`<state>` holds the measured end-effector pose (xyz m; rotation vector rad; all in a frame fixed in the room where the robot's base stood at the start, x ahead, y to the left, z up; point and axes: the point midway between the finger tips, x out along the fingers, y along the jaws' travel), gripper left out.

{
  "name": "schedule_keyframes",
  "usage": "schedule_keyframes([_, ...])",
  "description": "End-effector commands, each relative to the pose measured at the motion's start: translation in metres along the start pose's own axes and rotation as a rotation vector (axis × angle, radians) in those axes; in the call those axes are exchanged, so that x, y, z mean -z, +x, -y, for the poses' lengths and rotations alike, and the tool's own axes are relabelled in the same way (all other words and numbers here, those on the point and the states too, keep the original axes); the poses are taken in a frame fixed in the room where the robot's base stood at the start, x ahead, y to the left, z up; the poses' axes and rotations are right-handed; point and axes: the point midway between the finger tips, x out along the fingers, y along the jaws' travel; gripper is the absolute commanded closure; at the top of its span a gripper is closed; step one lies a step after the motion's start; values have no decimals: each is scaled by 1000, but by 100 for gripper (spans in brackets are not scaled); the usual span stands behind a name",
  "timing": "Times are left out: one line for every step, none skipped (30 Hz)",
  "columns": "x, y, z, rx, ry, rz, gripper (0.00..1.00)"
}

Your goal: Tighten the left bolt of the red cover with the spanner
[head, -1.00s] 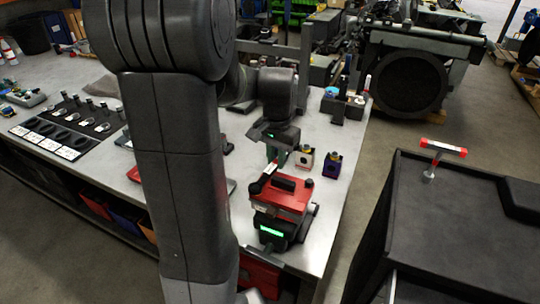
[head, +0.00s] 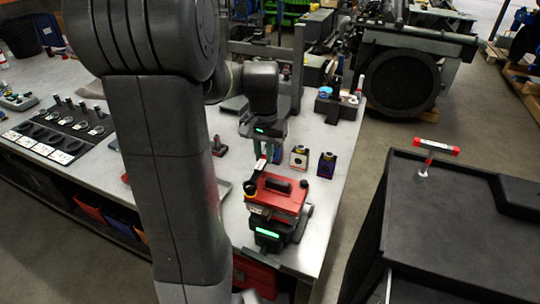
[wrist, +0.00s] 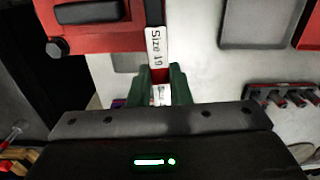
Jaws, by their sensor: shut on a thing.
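The red cover (head: 285,196) with a dark handle sits on the machine at the front of the bench. It also shows at the top left of the wrist view (wrist: 105,38), with one dark hex bolt (wrist: 58,47) on its edge. My gripper (wrist: 160,92) is shut on the spanner, whose white label (wrist: 157,46) reads "Size 19". The spanner runs away from the fingers toward the cover, and its far end is outside the wrist view. In the head view my gripper (head: 268,153) is just behind the cover's left side. The spanner's fit on the left bolt is unclear.
Two small blocks, one white (head: 299,157) and one purple (head: 326,165), stand on the bench behind the cover. A rack of sockets (head: 62,130) lies at the left. A dark cabinet (head: 450,240) with a red-handled tool (head: 436,147) stands at the right.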

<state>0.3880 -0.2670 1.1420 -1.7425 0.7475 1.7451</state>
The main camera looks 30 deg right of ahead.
Motion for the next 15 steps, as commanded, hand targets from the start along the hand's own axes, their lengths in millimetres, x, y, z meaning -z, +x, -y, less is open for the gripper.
schedule_keyframes([0,0,4,0,-33,-1,100])
schedule_keyframes([0,0,5,0,-45,-1,100])
schedule_keyframes([0,-1,6,0,-55,-1,100])
schedule_keyframes([0,-1,6,0,-58,-1,100])
schedule_keyframes([1,-1,6,0,-58,-1,100])
schedule_keyframes([1,-1,6,0,-57,-1,100])
schedule_keyframes([1,-1,6,0,-56,-1,100])
schedule_keyframes([1,-1,6,0,-56,-2,100])
schedule_keyframes([1,-1,6,0,-57,-2,100])
schedule_keyframes([0,-1,6,0,-62,-2,100])
schedule_keyframes([0,-1,8,0,-76,-2,100])
schedule_keyframes([0,-1,11,0,-107,-2,100])
schedule_keyframes([-1,-1,14,0,-137,-2,100])
schedule_keyframes([-2,-1,18,0,-170,-2,100])
schedule_keyframes([-2,-1,22,0,-209,-2,100])
